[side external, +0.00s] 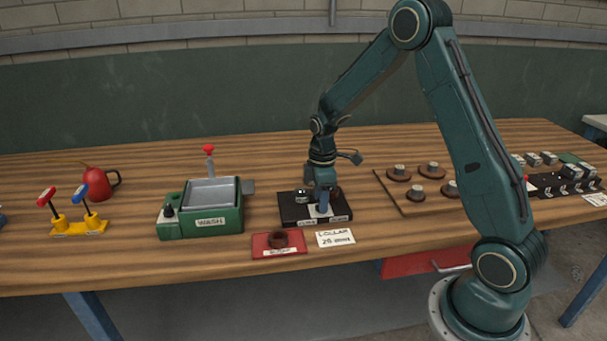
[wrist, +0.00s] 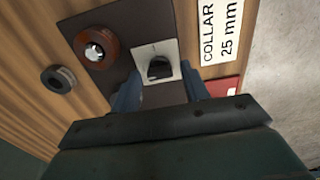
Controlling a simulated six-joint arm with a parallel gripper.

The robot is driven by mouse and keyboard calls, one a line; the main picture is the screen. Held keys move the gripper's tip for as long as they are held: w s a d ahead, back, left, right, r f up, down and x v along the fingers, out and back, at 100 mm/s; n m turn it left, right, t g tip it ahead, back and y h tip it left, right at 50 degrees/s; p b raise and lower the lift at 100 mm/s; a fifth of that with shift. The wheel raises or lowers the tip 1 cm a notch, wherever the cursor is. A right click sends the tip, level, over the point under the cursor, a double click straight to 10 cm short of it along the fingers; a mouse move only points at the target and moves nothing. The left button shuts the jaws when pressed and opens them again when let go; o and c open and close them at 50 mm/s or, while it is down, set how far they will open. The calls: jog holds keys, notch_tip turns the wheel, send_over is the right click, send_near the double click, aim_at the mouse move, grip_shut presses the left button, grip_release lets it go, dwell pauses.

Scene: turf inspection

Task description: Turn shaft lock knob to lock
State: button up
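The shaft lock knob (wrist: 160,68) is black and sits on a square white plate (wrist: 143,57) on a dark base (side external: 289,212). My gripper (wrist: 160,80) is open, with one blue finger to each side of the knob in the wrist view. The fingertips are close to the knob; I cannot tell whether they touch it. In the side view my gripper (side external: 322,205) points down over the base and hides the knob. A reddish-brown disc with a metal centre (wrist: 96,47) is on the same base, left of the knob in the wrist view.
A red pad with a dark ring (side external: 278,242) and a "COLLAR 25 mm" card (side external: 335,238) lie in front of the base. A green wash box (side external: 205,215) stands left. A wooden board (side external: 410,207) with several brown discs is at right. The oil can (side external: 98,183) is farther left.

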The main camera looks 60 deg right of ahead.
jog(key=c, duration=0.8)
jog(key=shift+o, duration=0.2)
jog(key=shift+m, duration=0.4)
jog(key=m, duration=1.2)
jog(key=shift+m, duration=0.3)
jog(key=m, duration=0.4)
jog(key=shift+m, duration=0.3)
